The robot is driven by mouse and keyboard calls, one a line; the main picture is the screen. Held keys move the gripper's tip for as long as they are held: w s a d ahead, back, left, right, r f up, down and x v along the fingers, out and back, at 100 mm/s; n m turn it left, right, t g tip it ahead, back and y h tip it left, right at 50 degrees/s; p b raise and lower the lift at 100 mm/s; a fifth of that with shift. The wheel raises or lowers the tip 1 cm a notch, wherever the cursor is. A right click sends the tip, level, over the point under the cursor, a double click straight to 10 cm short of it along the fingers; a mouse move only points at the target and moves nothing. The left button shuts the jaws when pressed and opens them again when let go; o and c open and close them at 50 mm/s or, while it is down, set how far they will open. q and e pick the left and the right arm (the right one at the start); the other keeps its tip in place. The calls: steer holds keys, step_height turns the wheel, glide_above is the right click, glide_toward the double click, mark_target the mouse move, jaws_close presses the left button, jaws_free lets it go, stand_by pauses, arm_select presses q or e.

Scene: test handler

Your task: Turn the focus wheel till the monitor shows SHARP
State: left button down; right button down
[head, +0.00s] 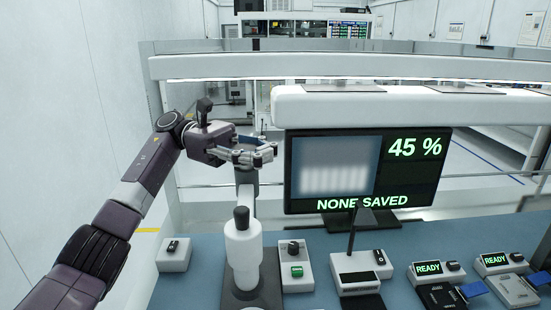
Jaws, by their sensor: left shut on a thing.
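The wheel is mostly hidden by the fingers. My right gripper is not in view.
Small white control boxes (174,256) stand on the blue bench (205,290). One box (296,270) has a green button. Two units at the right show READY (428,268). A dark stalk rises in front of the monitor. A white rail (400,108) runs above the monitor.

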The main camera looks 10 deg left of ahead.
arm_select(q)
steer(key=shift+s+a+r+m+g, duration=0.2)
steer(key=shift+a+r+m+g, duration=0.15)
steer(key=shift+m+g, duration=0.35)
steer(key=shift+s+r+g+y, duration=0.1)
steer(key=shift+g+y, duration=0.2)
steer(key=c, duration=2)
jaws_free()
steer(key=shift+c, duration=0.2)
steer(key=o, duration=0.6)
steer(key=shift+w+a+f, duration=0.2)
steer(key=shift+w+f, duration=0.05)
steer(key=shift+f, duration=0.1)
steer(key=shift+s+d, duration=0.15)
steer(key=shift+d, duration=0.05)
steer(key=shift+f, duration=0.1)
